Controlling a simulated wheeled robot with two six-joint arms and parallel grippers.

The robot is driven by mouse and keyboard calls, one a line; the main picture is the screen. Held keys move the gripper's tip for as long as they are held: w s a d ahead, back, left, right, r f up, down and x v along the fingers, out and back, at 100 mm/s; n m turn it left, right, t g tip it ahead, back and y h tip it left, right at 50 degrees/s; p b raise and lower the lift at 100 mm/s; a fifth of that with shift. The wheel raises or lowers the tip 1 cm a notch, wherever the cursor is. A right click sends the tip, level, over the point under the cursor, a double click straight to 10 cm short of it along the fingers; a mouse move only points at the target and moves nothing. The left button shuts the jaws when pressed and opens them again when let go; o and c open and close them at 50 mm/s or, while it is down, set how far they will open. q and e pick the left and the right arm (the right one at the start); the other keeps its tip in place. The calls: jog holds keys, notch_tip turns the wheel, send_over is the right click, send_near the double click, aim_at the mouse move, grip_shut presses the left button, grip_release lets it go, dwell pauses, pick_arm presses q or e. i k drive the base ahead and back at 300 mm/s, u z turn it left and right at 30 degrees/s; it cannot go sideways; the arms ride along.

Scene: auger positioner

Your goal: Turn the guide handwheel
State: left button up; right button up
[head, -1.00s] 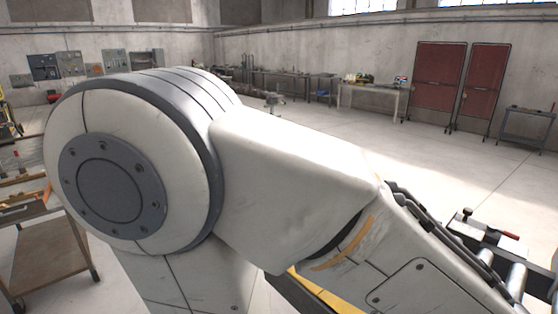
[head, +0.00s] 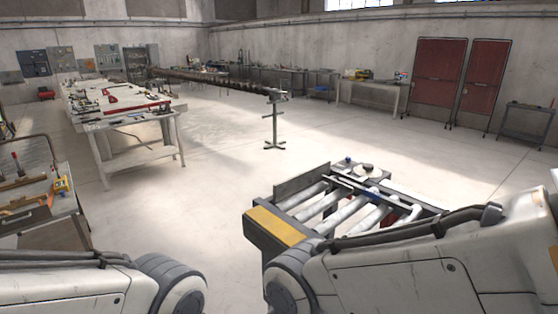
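A roller bed (head: 340,205) with several pale rollers and a yellow end block (head: 275,225) stands in front of me, right of the middle. On its far side are a dark blue knob (head: 347,160) and small round pale parts (head: 366,169). A red part (head: 402,217) shows partly between the rollers and my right arm. I cannot make out for sure which part is the guide handwheel. My two arms cross the bottom of the head view, the right one in front of the bed's near side. Neither gripper is in view.
A long dark auger-like rod (head: 205,81) reaches back from a thin stand (head: 274,120). A white table (head: 125,120) with red-handled tools stands at left. A cart (head: 40,215) is at near left. The floor between is clear.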

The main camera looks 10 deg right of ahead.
aim_at(369, 166)
jog(key=u, duration=0.45)
jog(key=i, duration=6.05)
jog(key=z, duration=4.15)
jog(key=i, duration=1.6)
